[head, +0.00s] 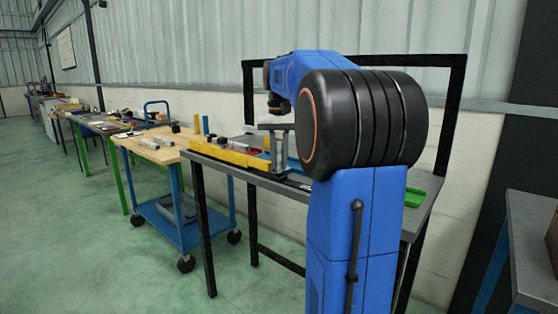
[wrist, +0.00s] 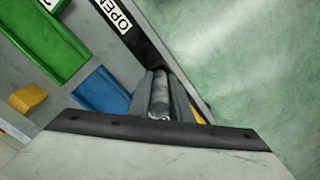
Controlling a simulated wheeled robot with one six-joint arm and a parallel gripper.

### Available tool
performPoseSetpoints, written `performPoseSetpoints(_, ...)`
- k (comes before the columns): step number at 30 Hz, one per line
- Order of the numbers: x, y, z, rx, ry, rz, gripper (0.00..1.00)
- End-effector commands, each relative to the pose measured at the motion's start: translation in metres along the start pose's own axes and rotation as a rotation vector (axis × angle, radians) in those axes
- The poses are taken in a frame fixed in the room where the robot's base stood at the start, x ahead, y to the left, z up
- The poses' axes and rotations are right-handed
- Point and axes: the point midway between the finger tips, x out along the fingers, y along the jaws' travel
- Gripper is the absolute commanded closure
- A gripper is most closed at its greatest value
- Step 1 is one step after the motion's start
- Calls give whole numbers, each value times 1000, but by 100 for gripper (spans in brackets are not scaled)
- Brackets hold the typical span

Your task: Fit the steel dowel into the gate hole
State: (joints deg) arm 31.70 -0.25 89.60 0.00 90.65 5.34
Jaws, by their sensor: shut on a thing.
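In the head view my gripper (head: 279,150) hangs over the grey workbench, right of a yellow bar; the dowel cannot be made out there. In the wrist view the gripper lies over the dark bench edge, beside a blue tray. I cannot make out the gate hole in either view.
The grey workbench (head: 226,158) carries a yellow bar (head: 240,157) and a green tray (head: 414,197). A wood-topped blue cart (head: 150,152) stands left; the floor in front is clear.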

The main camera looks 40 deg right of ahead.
Motion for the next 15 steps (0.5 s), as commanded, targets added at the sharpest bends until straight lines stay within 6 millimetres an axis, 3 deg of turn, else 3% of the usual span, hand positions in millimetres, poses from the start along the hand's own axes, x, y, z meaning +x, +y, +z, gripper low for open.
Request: performPoseSetpoints(15, 4, 0, 0, 0, 1, 0, 100)
